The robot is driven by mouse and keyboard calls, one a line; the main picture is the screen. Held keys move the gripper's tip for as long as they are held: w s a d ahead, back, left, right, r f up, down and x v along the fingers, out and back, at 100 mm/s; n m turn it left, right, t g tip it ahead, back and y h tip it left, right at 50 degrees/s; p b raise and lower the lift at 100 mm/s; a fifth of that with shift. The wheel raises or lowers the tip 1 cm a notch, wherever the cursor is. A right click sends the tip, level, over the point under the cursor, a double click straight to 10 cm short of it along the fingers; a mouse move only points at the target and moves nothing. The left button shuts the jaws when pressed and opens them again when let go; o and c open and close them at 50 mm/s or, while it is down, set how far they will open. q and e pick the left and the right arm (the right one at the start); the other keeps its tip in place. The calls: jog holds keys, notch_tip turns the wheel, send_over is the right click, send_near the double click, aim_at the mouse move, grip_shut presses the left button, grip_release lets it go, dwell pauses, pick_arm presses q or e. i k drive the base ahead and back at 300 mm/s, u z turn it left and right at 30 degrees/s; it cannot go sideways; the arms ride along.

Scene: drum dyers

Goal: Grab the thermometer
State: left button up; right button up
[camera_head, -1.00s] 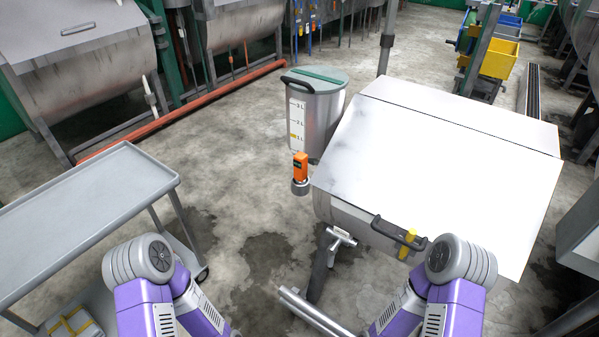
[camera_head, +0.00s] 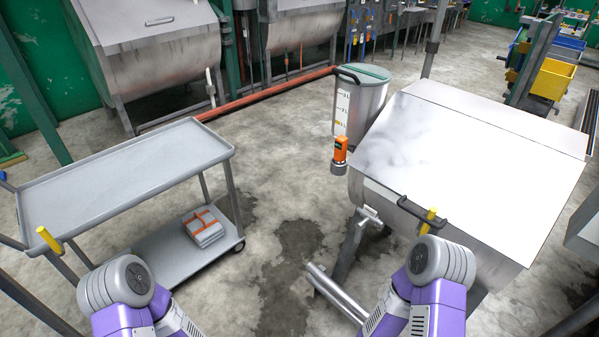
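No thing in view can be surely named as the thermometer. An orange device with a dark face and a round grey lower end (camera_head: 340,151) sits at the left edge of the steel drum dyer (camera_head: 465,160); I cannot tell whether it is the thermometer. A slim yellow piece (camera_head: 428,221) stands by the black handle at the drum's front. Another yellow piece (camera_head: 49,240) is at the cart's front left corner.
A grey two-shelf cart (camera_head: 125,172) stands left, with folded cloths tied in orange (camera_head: 203,227) on its lower shelf. A lidded steel container (camera_head: 362,105) stands behind the drum. Wet concrete floor lies open between cart and drum. A metal pipe (camera_head: 335,293) juts out low.

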aim_at(342, 141)
jog(key=z, duration=0.45)
jog(key=k, duration=0.3)
jog(key=u, duration=1.45)
jog(key=i, duration=1.75)
jog(key=z, duration=0.7)
